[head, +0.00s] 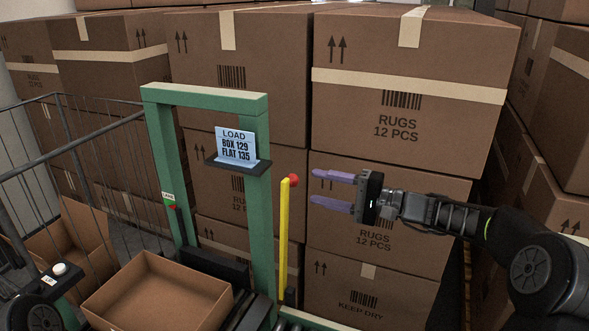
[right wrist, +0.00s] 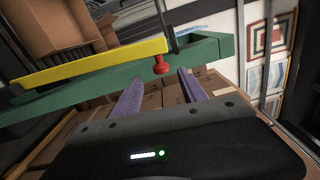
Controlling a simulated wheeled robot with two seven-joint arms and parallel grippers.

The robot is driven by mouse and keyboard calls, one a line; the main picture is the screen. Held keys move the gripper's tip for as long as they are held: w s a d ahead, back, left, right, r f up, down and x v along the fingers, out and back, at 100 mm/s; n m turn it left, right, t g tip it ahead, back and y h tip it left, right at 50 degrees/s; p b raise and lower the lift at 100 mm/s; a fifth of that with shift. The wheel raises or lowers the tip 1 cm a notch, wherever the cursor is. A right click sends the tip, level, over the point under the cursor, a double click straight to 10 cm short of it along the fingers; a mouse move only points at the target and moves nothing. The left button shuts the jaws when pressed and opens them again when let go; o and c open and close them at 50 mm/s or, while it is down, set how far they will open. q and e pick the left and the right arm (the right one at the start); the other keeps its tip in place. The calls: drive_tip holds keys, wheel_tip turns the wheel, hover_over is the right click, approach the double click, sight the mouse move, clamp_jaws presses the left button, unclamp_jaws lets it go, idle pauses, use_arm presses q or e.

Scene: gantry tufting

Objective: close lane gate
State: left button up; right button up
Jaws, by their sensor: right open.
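The lane gate appears as a yellow bar (head: 284,240) standing upright beside the right post of a green frame (head: 258,215). A red knob (head: 294,181) sits near its top. My right gripper (head: 314,187) is open, its two purple fingers pointing left at the knob from the right. In the right wrist view, the red knob (right wrist: 161,65) shows just beyond and between the fingertips (right wrist: 160,76), and the yellow bar (right wrist: 90,63) runs off to the left. I see no contact between fingers and knob.
A blue LOAD sign (head: 236,146) stands on a small black shelf on the green frame. An open carton (head: 150,295) sits at the lower left, next to a wire railing (head: 85,150). Stacked RUGS cartons (head: 415,50) fill the back, behind my right gripper.

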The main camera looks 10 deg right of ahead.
sight(296, 178)
drive_tip(key=shift+r, duration=0.15)
drive_tip(key=shift+a, duration=0.1)
drive_tip(key=p+x, duration=0.2)
drive_tip(key=x, duration=0.4)
drive_tip(key=shift+w+a+r+p, duration=0.1)
drive_tip(key=shift+w+a+p, duration=0.05)
drive_tip(key=shift+a+p, duration=0.15)
drive_tip(key=shift+w+a, duration=0.35)
drive_tip(key=shift+a, duration=0.05)
clamp_jaws()
drive_tip(key=shift+f, duration=0.2)
idle(0.8)
